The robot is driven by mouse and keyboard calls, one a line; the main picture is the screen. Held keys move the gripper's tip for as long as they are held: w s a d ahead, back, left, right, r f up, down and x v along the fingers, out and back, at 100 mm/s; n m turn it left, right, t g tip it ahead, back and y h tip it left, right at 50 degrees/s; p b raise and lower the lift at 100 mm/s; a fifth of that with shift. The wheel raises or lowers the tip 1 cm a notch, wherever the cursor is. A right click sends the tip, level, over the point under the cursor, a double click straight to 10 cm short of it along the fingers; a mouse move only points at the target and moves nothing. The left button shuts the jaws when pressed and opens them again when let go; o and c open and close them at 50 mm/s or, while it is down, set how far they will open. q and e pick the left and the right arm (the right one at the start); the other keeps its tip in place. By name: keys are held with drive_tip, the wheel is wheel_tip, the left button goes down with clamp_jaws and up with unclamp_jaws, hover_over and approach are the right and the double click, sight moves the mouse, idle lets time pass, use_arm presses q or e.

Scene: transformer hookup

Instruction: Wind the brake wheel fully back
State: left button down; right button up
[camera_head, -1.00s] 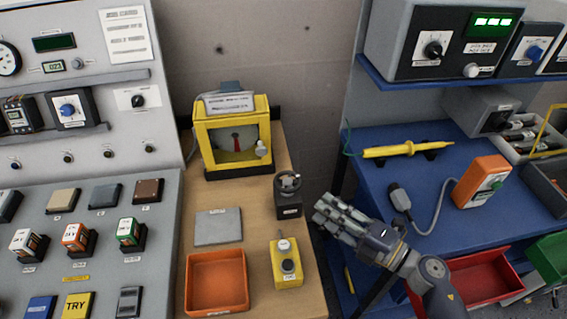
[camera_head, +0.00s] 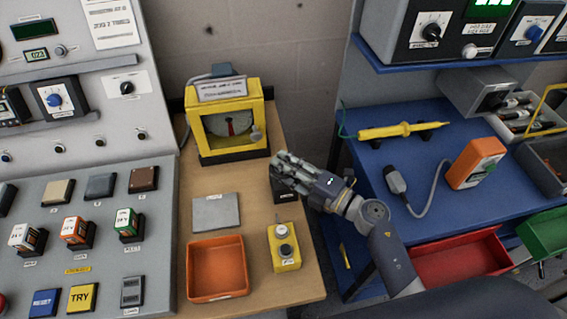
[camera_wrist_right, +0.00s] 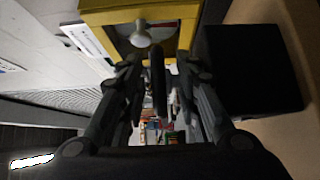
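The brake wheel stands on a small black box (camera_head: 291,190) on the wooden bench, in front of the yellow-framed dial unit (camera_head: 231,122). My right gripper (camera_head: 279,168) reaches in from the right over the box and hides the wheel in the head view. In the right wrist view my right gripper (camera_wrist_right: 160,72) has its fingers apart. A dark upright bar, possibly the wheel's rim, shows between them, and I cannot tell whether they touch it. A black block (camera_wrist_right: 250,70) is beside the right finger, with the dial unit (camera_wrist_right: 180,17) ahead. My left gripper is not in view.
A grey plate (camera_head: 215,211), an orange tray (camera_head: 216,268) and a yellow button box (camera_head: 284,247) sit on the bench nearby. A control console (camera_head: 100,215) is at the left. A blue shelf (camera_head: 400,190) with a yellow probe (camera_head: 402,131) is at the right.

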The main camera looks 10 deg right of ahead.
drive_tip(key=shift+w+a, duration=0.2)
drive_tip(key=shift+w, duration=0.05)
clamp_jaws()
drive_tip(key=shift+f+n+g+y+b, duration=0.15)
drive_tip(key=shift+n+g+y+b, duration=0.35)
drive_tip(key=shift+n+g+y, duration=0.25)
drive_tip(key=n+g+y+b, duration=0.2)
drive_tip(key=g, duration=0.1)
drive_tip(key=shift+f+b, duration=0.15)
drive_tip(key=shift+b, duration=0.15)
drive_tip(key=shift+n+g+y+b, duration=0.3)
drive_tip(key=shift+n+g+y, duration=0.15)
drive_tip(key=shift+n+g, duration=0.15)
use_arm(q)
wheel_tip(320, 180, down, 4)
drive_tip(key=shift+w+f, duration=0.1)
use_arm(e)
drive_tip(key=shift+s+r, duration=0.1)
drive_tip(key=shift+r, duration=0.1)
